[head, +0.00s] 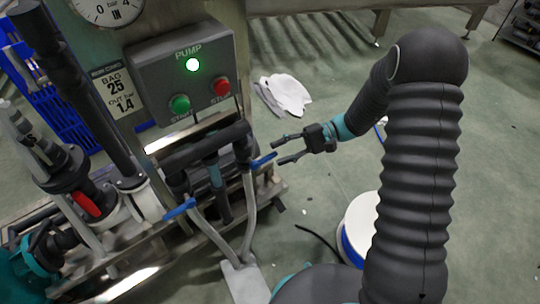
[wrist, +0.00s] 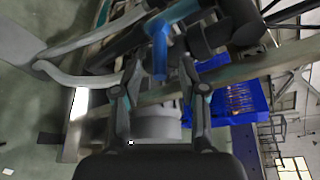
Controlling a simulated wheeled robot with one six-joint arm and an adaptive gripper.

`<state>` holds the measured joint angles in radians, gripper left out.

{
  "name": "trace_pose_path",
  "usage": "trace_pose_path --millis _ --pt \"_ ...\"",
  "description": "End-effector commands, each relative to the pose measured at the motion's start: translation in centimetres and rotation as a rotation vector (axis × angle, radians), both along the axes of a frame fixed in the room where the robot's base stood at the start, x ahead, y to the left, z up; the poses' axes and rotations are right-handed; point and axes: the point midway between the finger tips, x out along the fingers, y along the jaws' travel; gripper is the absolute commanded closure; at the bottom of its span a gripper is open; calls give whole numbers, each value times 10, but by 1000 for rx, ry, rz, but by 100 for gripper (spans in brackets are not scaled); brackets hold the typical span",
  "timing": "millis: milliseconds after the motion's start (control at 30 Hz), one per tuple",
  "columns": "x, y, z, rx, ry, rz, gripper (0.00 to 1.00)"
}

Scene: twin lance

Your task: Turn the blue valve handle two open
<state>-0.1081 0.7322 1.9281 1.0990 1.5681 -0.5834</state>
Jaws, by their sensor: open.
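Two blue valve handles show in the head view on the dark pipework below the pump box. One blue handle (head: 262,160) is at the right end, and the other blue handle (head: 179,209) is lower left. I see no numbers on them. My gripper (head: 279,151) is open and empty, just right of the right-hand handle. In the wrist view a blue handle (wrist: 160,56) lies between and just beyond the open fingertips of my gripper (wrist: 159,68). I cannot tell whether the fingers touch it.
The grey pump box (head: 185,78) has a lit green lamp, a green button and a red button. A red handle (head: 86,204) sits on the pipes at left. A white drum (head: 362,222) and white cloth (head: 283,95) are on the floor. Open floor lies right of the skid.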

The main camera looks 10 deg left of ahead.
Motion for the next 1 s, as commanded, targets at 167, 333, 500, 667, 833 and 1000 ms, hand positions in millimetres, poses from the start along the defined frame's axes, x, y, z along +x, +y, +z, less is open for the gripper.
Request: trace_pose_path --millis 167,333,500,667,833,1000 --pt "-13 21 -5 -1 1 2 58" --pt "-19 31 -8 -1 1 1 58" --pt "-19 32 -8 0 1 0 58" --pt "-19 32 -8 0 1 0 60" --pt "-19 32 -8 0 1 0 100" --pt "-19 32 -8 0 1 0 100"
